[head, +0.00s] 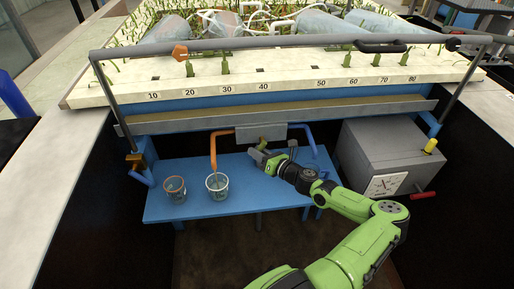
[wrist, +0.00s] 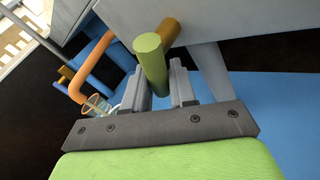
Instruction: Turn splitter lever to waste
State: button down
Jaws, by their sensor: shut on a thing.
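The splitter is a grey box (head: 262,132) under the trough's front edge, with an orange spout on its left (head: 213,150) and a blue spout on its right (head: 309,138). In the wrist view the lever is a green cylindrical handle (wrist: 150,62) on a brass-coloured pivot (wrist: 167,33). My gripper (wrist: 162,88) has its two grey fingers on either side of the handle and is shut on it. In the head view my gripper (head: 262,152) is just below the splitter box and hides the lever.
Two clear beakers, an orange-rimmed one (head: 174,189) and a white-rimmed one (head: 217,185), stand on the blue shelf (head: 245,205) to the left. A grey box with a dial (head: 386,165) and a red handle stands at the right. A rail (head: 300,41) runs above.

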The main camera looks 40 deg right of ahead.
jog(key=n+g+p, duration=0.1)
jog(key=p, duration=0.2)
jog(key=d+n+g+p, duration=0.1)
jog(key=p, duration=0.2)
jog(key=shift+s+h, duration=0.3)
jog(key=shift+s, duration=0.05)
jog(key=shift+s+d+f+n+g+h+p, duration=0.15)
jog(key=shift+n+g+p, duration=0.2)
jog(key=shift+p, duration=0.25)
jog(key=shift+d+n+g+h+p, duration=0.15)
jog(key=shift+n+g+p, duration=0.15)
jog(key=shift+p, duration=0.25)
jog(key=c, duration=1)
grip_release()
jog(key=p+v, duration=0.2)
jog(key=v, duration=1.3)
jog(key=shift+s+a, duration=0.15)
jog(key=shift+s, duration=0.25)
